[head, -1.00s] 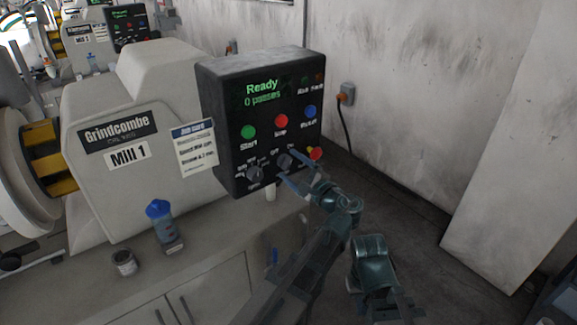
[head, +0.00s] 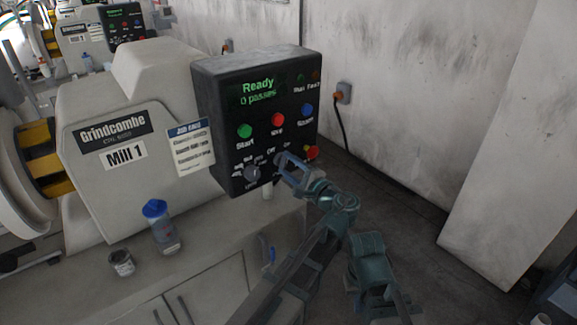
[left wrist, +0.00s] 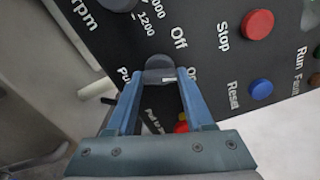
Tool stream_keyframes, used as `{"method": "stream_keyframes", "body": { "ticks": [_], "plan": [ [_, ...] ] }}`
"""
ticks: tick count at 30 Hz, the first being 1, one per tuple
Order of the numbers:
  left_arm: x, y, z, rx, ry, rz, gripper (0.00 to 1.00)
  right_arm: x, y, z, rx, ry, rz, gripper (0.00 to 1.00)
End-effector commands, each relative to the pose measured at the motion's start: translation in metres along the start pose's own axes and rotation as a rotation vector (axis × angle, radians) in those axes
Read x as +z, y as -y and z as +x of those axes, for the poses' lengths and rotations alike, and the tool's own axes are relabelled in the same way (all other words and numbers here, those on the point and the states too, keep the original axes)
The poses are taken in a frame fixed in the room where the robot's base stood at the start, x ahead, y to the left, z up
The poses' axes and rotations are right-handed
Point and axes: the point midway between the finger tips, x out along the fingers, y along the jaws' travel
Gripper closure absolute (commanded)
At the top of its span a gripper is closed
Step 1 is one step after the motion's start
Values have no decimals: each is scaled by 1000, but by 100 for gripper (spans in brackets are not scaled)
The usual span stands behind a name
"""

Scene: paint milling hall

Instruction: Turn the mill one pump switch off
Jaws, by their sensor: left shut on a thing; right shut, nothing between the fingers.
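The mill one pump switch is a dark round knob (left wrist: 160,66) on the black control panel (head: 222,110), with the Off and On labels beside it in the left wrist view. A pale mark shows on the knob's lower right, near the On label; I cannot be sure which way the knob points. My left gripper (head: 284,164) is at the knob. In the left wrist view its blue fingers (left wrist: 160,82) lie on either side of the knob and are shut on it. The fingers hide most of the knob in the head view.
The panel's screen (head: 258,88) reads Ready, 0 passes. A speed knob (head: 252,174) sits left of the gripper, and a red emergency button (head: 311,153) close to its right. A blue-capped bottle (head: 160,225) and small jar (head: 121,263) stand on the bench below.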

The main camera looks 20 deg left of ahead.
Motion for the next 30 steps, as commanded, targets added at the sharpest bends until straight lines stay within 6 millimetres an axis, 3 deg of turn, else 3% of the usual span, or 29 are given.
{"method": "stream_keyframes", "body": {
  "ticks": [18, 30],
  "plan": [
    [0, 0, 0, 2, 0, -567, 100, 0, 0, 0, 0, 0, 0, 100],
    [0, 0, 0, 3, 1, -809, 100, 0, 0, 0, 0, 0, 0, 100]
  ]
}}
